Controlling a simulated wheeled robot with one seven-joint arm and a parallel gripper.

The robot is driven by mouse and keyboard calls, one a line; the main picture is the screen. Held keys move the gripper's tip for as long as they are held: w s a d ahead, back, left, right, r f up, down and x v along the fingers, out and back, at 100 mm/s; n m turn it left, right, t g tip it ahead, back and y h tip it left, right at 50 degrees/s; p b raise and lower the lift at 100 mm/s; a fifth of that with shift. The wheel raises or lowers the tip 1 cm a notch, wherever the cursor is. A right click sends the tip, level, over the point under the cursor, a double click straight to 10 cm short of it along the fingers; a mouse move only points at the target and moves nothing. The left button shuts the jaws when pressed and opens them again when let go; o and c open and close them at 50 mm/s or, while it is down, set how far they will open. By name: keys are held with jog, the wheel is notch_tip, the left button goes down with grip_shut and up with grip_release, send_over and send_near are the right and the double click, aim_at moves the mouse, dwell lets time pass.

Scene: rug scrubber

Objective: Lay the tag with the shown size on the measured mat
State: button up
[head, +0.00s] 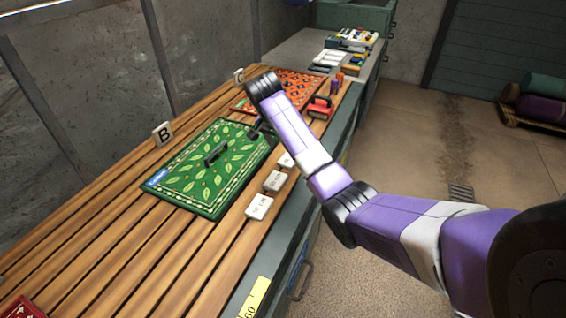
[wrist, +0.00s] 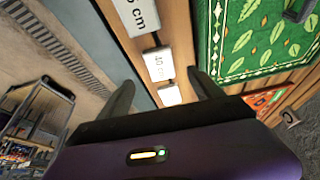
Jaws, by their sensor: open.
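Several white size tags lie in a row on the wooden slats by the bench's front edge: a near tag (head: 259,207), a middle tag (head: 273,181) and a far tag (head: 285,160), partly hidden by my arm. In the wrist view, a large tag (wrist: 137,15) has print ending in "cm"; a smaller tag (wrist: 158,64) and another tag (wrist: 170,95) lie beyond it. The numbers are hard to read. My gripper (wrist: 162,80) is open above the row, with tags showing between its fingers. The green leaf-patterned mat (head: 190,190) lies behind the tags, beside marker B (head: 163,133).
A dark handled tool (head: 216,153) sits on the green mat. An orange patterned mat (head: 300,84) lies farther back by marker C (head: 239,75), near a red-handled tool (head: 320,107). A yellow plate reading "60" (head: 255,297) is on the bench front. The near slats are mostly clear.

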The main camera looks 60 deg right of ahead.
aim_at(288, 160)
jog(key=p+x, duration=0.1)
jog(key=x, duration=0.6)
jog(key=shift+d+f, duration=0.2)
jog(key=shift+f, duration=0.05)
jog(key=c, duration=1.5)
jog(key=shift+c, duration=0.3)
notch_tip(288, 160, up, 20)
jog(key=p, duration=0.2)
